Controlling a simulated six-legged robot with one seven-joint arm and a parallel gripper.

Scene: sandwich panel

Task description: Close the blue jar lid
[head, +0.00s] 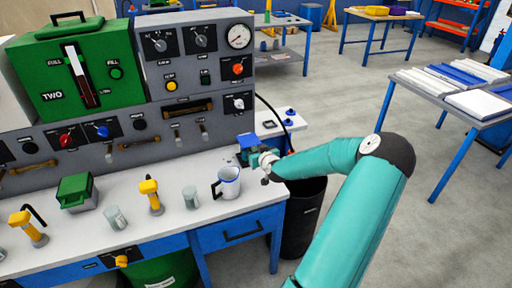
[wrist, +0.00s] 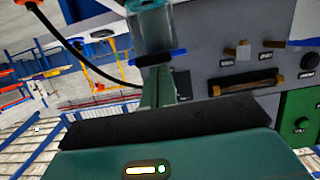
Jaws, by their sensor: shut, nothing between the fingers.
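A clear, greenish jar (wrist: 150,28) shows upside down at the top of the wrist view. Its blue lid (wrist: 158,57) appears as a flat band across the jar's end nearest my fingers. My gripper (wrist: 157,76) is shut and empty, with its narrow fingertips at or just short of the lid; I cannot tell whether they touch. In the head view a blue part (head: 248,141) shows at the end of my teal arm, over the bench's right end. The fingers are not clear there, and the jar is mostly hidden.
A grey control panel (head: 210,100) stands along the back of the white bench (head: 165,215). A white mug (head: 228,183) stands just left of my wrist. A black bin (head: 302,218) is on the floor under my arm.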

